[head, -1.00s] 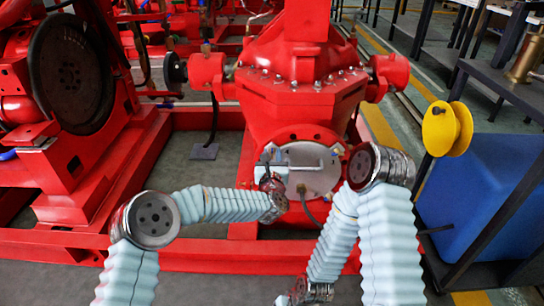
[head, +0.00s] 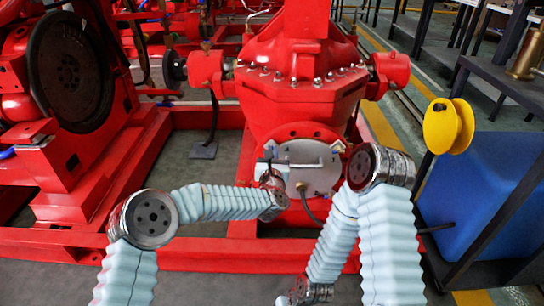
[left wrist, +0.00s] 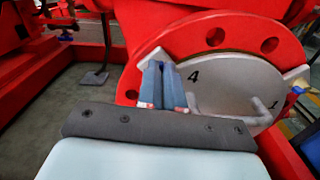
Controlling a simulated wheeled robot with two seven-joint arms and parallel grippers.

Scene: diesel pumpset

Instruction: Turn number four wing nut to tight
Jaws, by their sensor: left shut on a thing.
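The grey round cover plate (head: 309,162) sits on the red flange of the pump. In the left wrist view the plate (left wrist: 225,85) carries a "4" near its left ear and a "1" near its right side. My left gripper (left wrist: 163,75) has its blue-grey fingers close together at the left ear, beside the "4". It is shut on the number four wing nut, which the fingers mostly hide. In the head view my left gripper (head: 270,166) is at the plate's left edge, partly hidden by its own wrist.
A bent grey handle (left wrist: 258,110) stands out from the plate. A blue wing nut (left wrist: 301,89) is by the "1". Red frame beams (head: 190,250) run below the pump. A yellow spool (head: 447,127) and a blue tank (head: 480,190) stand at the right.

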